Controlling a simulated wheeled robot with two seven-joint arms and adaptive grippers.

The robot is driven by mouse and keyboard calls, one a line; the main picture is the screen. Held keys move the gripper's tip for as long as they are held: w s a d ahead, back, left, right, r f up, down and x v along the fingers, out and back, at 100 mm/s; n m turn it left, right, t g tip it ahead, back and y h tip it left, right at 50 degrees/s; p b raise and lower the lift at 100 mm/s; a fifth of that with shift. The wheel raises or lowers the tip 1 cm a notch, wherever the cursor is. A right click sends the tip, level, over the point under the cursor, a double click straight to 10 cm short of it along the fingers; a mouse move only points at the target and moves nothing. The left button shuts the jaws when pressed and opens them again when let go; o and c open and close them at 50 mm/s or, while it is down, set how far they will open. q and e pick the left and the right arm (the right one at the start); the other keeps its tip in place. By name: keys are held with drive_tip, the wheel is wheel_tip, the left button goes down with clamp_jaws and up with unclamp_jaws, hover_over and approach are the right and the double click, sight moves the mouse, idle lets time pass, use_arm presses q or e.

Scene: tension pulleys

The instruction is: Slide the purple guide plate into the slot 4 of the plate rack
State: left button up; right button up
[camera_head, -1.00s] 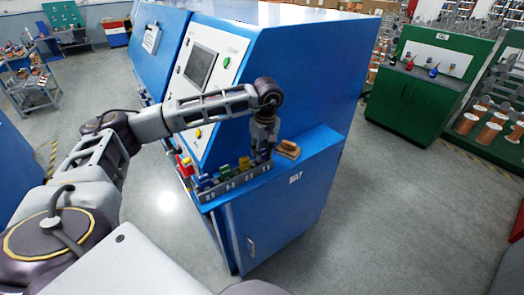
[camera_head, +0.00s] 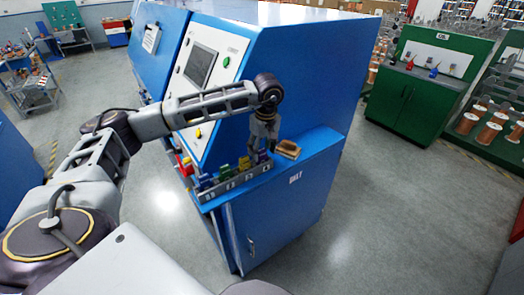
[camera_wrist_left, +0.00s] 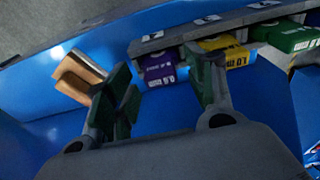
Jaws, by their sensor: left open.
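The purple guide plate (camera_head: 262,157) stands in the end position of the grey plate rack (camera_head: 238,187), at the right end of the row. In the left wrist view the purple plate (camera_wrist_left: 160,70) sits against the rack's labelled strip, beside the yellow plate (camera_wrist_left: 222,48). My left gripper (camera_head: 264,142) is open just above that end of the rack. In the left wrist view its fingers (camera_wrist_left: 163,90) are spread to either side of the purple plate, with no visible grip on it. How deep the plate sits is hard to tell. My right gripper is not in view.
A green plate (camera_wrist_left: 290,36) stands beyond the yellow one, and a blue plate (camera_head: 206,181) is farther left. A brown block-like item (camera_head: 288,149) lies right of the gripper on the blue ledge. The blue machine's sloping panel (camera_head: 200,68) rises behind the rack.

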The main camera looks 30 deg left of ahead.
use_arm(q)
wheel_tip(320, 180, up, 11)
drive_tip(key=d, duration=0.1)
drive_tip(key=shift+s+f, duration=0.15)
drive_tip(key=shift+s, duration=0.1)
drive_tip(key=shift+d, duration=0.15)
idle(0.9)
